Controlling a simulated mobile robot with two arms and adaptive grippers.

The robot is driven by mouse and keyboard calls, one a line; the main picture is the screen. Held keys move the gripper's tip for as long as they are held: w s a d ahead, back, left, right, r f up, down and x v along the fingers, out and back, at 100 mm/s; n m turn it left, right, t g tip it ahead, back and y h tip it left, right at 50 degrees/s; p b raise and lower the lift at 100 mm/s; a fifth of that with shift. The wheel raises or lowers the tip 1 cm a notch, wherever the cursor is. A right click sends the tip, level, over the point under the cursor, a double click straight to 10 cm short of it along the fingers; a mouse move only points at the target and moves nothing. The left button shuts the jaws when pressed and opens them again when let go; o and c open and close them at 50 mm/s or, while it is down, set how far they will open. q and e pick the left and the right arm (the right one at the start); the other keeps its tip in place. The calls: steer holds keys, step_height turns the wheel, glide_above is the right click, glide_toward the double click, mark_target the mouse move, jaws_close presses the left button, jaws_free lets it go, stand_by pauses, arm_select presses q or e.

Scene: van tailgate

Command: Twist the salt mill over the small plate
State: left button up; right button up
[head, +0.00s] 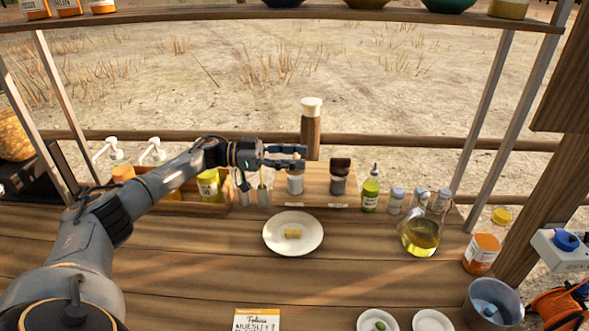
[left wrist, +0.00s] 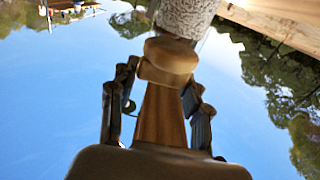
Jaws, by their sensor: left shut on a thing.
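The salt mill (head: 295,185), with a pale body, appears to stand on the wooden rack behind the small plate; any gap under it is too small to tell. My left gripper (head: 296,158) reaches in from the left and is shut on its upper part, hiding the top. In the left wrist view, wooden parts and a speckled pale body (left wrist: 187,16) show at and beyond the fingers (left wrist: 160,105). The small white plate (head: 272,236) lies on the counter in front of the rack, with yellow pieces (head: 292,233) on it. My right gripper is not in view.
A dark-topped mill (head: 339,180) and a green bottle (head: 370,190) stand right of the salt mill. An oil flask (head: 421,236) is right of the plate. The counter (head: 180,270) left of the plate is clear.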

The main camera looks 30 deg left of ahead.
mark_target(296, 157)
arm_select(q)
steer(key=shift+f+m+g+h+b, duration=0.1)
steer(key=shift+m+g+h+b, duration=0.4)
steer(key=shift+m+g+b, duration=0.45)
steer(key=shift+g, duration=0.35)
steer(key=o, duration=1.2)
steer(key=shift+w+d, duration=0.1)
steer(key=shift+r, duration=0.2)
step_height(296, 157, up, 10)
steer(key=shift+f, duration=0.15)
